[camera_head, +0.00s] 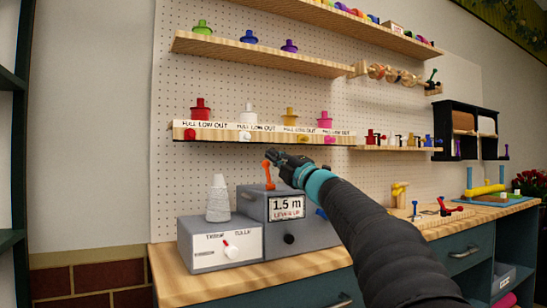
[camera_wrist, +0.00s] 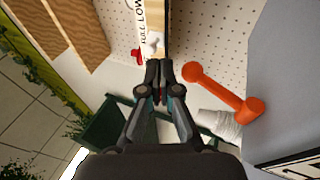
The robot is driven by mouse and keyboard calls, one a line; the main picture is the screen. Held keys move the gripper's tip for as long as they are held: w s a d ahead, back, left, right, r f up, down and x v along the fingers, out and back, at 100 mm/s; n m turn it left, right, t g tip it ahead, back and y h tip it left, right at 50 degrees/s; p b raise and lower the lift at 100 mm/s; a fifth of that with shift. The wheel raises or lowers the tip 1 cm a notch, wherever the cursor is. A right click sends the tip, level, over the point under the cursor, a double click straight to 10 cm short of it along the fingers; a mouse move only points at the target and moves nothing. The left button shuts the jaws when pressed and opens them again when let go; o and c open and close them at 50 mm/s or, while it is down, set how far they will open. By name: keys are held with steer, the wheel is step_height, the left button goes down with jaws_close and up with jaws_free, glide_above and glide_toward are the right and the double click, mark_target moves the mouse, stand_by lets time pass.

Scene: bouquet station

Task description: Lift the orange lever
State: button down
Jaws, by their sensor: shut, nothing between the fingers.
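The orange lever (camera_head: 268,174) stands nearly upright at the top of a grey box (camera_head: 316,236) labelled "1.5 m" and, apparently, "LEVER UP". In the wrist view the lever (camera_wrist: 219,88) shows as a rod with a round knob at one end and a thicker pivot at the other. My gripper (camera_head: 273,156) is just above and to the right of the lever's knob in the head view. In the wrist view my gripper (camera_wrist: 159,70) is shut and empty, with the knob right beside its fingertips. I cannot tell whether they touch.
A lower grey box (camera_head: 196,258) with a red-and-white knob stands to the left, carrying a white stacked cone (camera_head: 217,198). A shelf (camera_head: 260,138) with coloured knobs hangs just above my gripper. The wooden counter (camera_head: 190,288) is clear along its front left.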

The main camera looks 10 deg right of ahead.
steer(key=s+d+r+p, duration=0.1)
steer(key=s+d+r, duration=0.4)
steer(key=s+r, duration=0.3)
steer(key=shift+s+d, duration=0.4)
steer(key=shift+s, duration=0.5)
steer(key=shift+r, duration=0.1)
